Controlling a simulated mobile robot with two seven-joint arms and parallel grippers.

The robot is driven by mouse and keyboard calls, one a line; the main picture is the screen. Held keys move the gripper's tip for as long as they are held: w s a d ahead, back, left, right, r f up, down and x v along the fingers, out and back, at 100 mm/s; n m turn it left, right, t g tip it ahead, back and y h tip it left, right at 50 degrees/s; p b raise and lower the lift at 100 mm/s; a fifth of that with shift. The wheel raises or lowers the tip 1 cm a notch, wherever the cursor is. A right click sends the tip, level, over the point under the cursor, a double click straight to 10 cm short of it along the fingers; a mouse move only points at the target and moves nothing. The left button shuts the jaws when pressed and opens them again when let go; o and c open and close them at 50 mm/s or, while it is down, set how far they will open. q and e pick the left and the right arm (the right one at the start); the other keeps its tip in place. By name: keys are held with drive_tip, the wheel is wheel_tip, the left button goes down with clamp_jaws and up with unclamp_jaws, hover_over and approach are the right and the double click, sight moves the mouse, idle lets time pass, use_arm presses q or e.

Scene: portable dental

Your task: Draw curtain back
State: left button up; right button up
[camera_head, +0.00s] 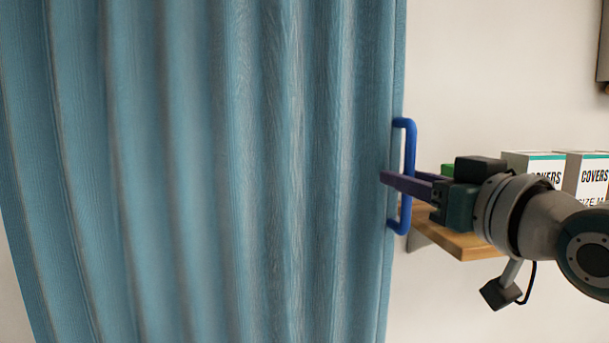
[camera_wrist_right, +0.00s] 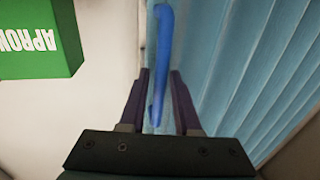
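The blue-grey curtain (camera_head: 220,170) hangs in folds across the left and middle of the head view; it also fills the right of the wrist view (camera_wrist_right: 270,70). A bright blue bar handle (camera_head: 409,150) is fixed upright at its right edge. My right gripper (camera_head: 385,178) reaches in from the right at the handle's middle height. In the right wrist view, its purple fingers (camera_wrist_right: 159,72) stand on either side of the blue handle (camera_wrist_right: 163,40), with narrow gaps visible beside it. The gripper is open around the handle. My left gripper is out of view.
A wooden shelf (camera_head: 463,246) on the pale wall stands behind my right gripper. White boxes marked COVERS (camera_head: 590,172) stand on it. A green box (camera_wrist_right: 38,38) shows at the left of the wrist view. A dark-edged object (camera_head: 603,45) is at the upper right.

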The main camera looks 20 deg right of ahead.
clamp_jaws()
idle(1.1)
